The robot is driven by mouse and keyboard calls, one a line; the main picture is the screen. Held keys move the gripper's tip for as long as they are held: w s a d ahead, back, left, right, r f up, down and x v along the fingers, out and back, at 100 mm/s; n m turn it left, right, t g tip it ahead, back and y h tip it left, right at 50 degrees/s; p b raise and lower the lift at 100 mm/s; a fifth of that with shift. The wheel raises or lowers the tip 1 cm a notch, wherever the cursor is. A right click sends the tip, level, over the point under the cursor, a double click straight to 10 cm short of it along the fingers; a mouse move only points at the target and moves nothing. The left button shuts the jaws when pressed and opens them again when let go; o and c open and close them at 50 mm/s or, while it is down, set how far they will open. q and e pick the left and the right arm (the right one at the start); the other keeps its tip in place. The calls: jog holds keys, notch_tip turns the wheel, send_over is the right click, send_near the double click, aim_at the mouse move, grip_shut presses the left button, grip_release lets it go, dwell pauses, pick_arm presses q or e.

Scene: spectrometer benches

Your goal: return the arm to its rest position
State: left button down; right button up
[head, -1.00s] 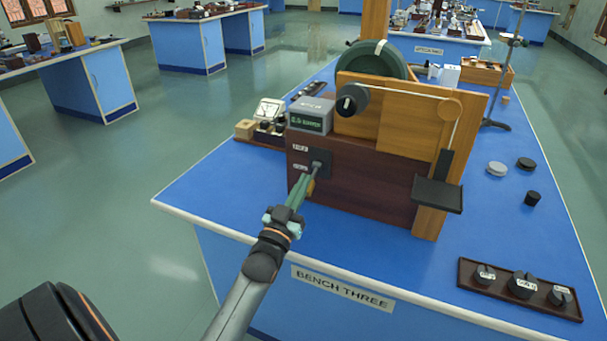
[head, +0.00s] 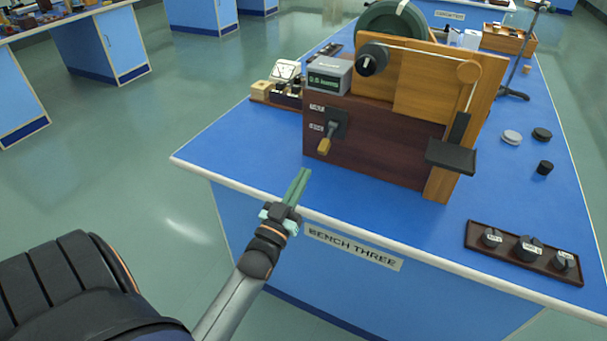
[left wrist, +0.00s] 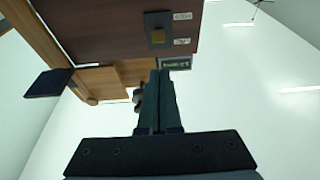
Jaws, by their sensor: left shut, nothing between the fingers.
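My left arm comes in from the lower left in the head view. Its gripper (head: 299,184) is shut and empty, with green fingers together over the near left edge of the bench. The fingers also show in the left wrist view (left wrist: 158,95). The gripper is apart from the wooden apparatus. A lever with a yellow-brown handle (head: 324,145) on a dark plate sits on the apparatus's dark red-brown front, beyond the fingertips, and points down. The plate and handle show in the left wrist view (left wrist: 158,32). My right gripper is not in view.
The blue bench (head: 240,150) carries the apparatus (head: 375,135), a grey display box (head: 329,75), and a weight tray (head: 520,252) at the near right. Loose discs (head: 511,137) lie on the right. Open floor (head: 160,170) lies left of the bench.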

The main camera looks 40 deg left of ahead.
pick_arm(q)
jog(key=shift+d, duration=0.1)
dwell(0.3)
jog(key=s+d+f+m+g+h+p, duration=0.4)
jog(key=s+d+f+g, duration=0.8)
jog(key=s+d+f, duration=0.6)
jog(key=d+h+p, duration=0.1)
jog(key=h+p, duration=0.1)
jog(key=h, duration=0.1)
jog(key=shift+s+d+m, duration=0.2)
jog(key=shift+m, duration=0.1)
